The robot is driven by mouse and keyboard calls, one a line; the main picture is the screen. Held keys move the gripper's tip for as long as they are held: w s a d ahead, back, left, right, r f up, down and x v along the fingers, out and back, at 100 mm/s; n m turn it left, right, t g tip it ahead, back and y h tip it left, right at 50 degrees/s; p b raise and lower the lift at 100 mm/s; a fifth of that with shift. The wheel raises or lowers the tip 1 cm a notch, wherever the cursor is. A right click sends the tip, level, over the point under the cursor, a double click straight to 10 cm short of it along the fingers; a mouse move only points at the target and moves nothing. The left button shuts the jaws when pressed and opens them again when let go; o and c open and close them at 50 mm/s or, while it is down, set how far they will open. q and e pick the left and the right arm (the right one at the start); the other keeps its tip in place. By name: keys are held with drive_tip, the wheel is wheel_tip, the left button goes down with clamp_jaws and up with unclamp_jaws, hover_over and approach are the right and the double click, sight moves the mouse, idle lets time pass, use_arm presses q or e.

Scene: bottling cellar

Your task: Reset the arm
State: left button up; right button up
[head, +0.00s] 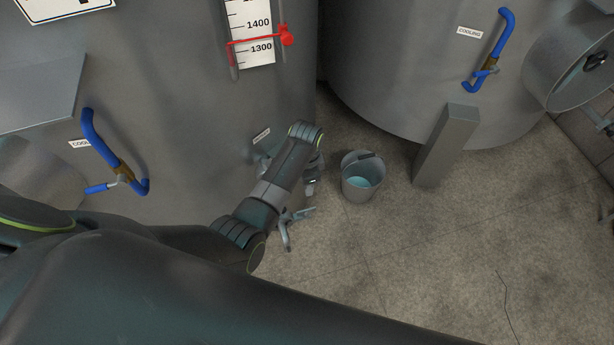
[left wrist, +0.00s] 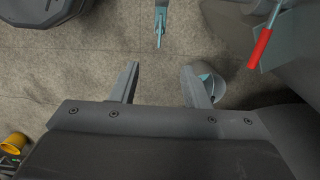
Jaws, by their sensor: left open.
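My left arm reaches in from the left in the head view, bent at the elbow, with the forearm (head: 278,180) running up and right in front of the large tank. In the left wrist view my left gripper (left wrist: 164,66) shows two grey fingers spread well apart. In the head view the forearm and wrist hide much of that area. A pale two-pronged metal piece (head: 288,228) shows below the forearm; I cannot tell whether it is the gripper. My right gripper is not in view.
A grey bucket (head: 361,186) with bluish contents stands on the floor right of the wrist. Steel tanks (head: 190,110) with blue-handled pipes stand behind. In the left wrist view a bucket (left wrist: 222,84) and a red handle (left wrist: 259,49) are at right.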

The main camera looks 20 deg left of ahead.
use_arm(q)
drive_tip(key=s+a+n+t, duration=0.2)
drive_tip(key=s+a+n, duration=0.4)
drive_tip(key=s+a, duration=0.55)
drive_tip(key=s+a+r+n+t+y, duration=0.1)
drive_tip(key=s+a+r+n, duration=0.15)
drive_tip(key=s+r, duration=0.5)
drive_tip(key=s+a+r+n+t+y, duration=0.1)
drive_tip(key=s+r+n, duration=0.3)
drive_tip(key=s, duration=0.6)
wheel_tip(320, 180, down, 22)
drive_tip(key=a+g, duration=0.2)
drive_tip(key=s+d+f+h, duration=0.1)
drive_tip(key=s+f, duration=1.4)
drive_tip(key=f, duration=0.3)
drive_tip(key=shift+s+d+g, duration=0.15)
drive_tip(key=shift+d+g, duration=0.05)
drive_tip(key=shift+g, duration=0.2)
